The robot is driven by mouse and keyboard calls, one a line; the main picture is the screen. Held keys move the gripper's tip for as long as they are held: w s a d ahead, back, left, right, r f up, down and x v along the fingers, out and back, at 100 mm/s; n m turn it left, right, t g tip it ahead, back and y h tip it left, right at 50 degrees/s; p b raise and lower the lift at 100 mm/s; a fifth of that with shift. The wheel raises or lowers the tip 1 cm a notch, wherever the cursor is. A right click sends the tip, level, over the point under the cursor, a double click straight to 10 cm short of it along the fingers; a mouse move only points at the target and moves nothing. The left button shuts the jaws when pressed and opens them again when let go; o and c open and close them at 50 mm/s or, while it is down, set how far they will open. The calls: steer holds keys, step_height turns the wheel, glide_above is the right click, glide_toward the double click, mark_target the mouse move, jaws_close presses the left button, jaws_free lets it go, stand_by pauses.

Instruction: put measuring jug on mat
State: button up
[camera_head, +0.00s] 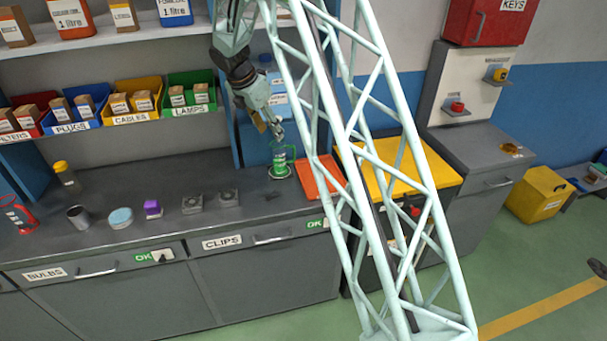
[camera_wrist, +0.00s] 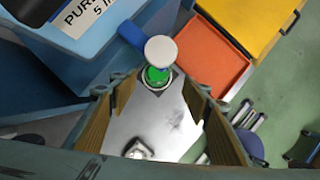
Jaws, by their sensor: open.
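A small clear jug with green on it (camera_head: 280,160) stands upright on the grey worktop, its handle on the right. In the wrist view, a green round shape with a pale rim (camera_wrist: 156,76), apparently the jug from above, lies beyond the fingertips, partly covered by a white disc (camera_wrist: 161,50). An orange square (camera_head: 322,175), apparently the mat, lies just right of the jug; it also shows in the wrist view (camera_wrist: 212,58). My gripper (camera_head: 277,131) is open, close above the jug. Its fingers are spread in the wrist view (camera_wrist: 157,95). Whether they touch the jug cannot be told.
A blue container (camera_wrist: 75,30) stands close behind the jug. A yellow top (camera_head: 395,168) adjoins the orange square. Coloured bins hang above.

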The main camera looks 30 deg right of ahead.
steer(key=s+a+r+m+y, duration=0.1)
steer(key=s+a+r+m, duration=0.3)
steer(key=s+r, duration=0.45)
steer(key=s+a+r+m+t, duration=0.1)
steer(key=s+a+r+m, duration=0.2)
steer(key=s+r, duration=0.55)
steer(key=s+a+r+m+y, duration=0.1)
steer(key=s+a+r+m, duration=0.3)
steer(key=s+r, duration=0.5)
steer(key=s+a+m, duration=0.3)
steer(key=s, duration=0.8)
steer(key=s+a+m+t+y, duration=0.1)
steer(key=s+a+m, duration=0.3)
steer(key=s, duration=0.8)
steer(key=s+a+m+y, duration=0.1)
steer(key=s+a+m, duration=0.2)
steer(key=s, duration=0.9)
steer(key=shift+a, duration=0.25)
steer(key=shift+s, duration=0.1)
steer(key=shift+w+a+r+t, duration=0.1)
steer(key=shift+w+r+t, duration=0.1)
steer(key=shift+t, duration=0.1)
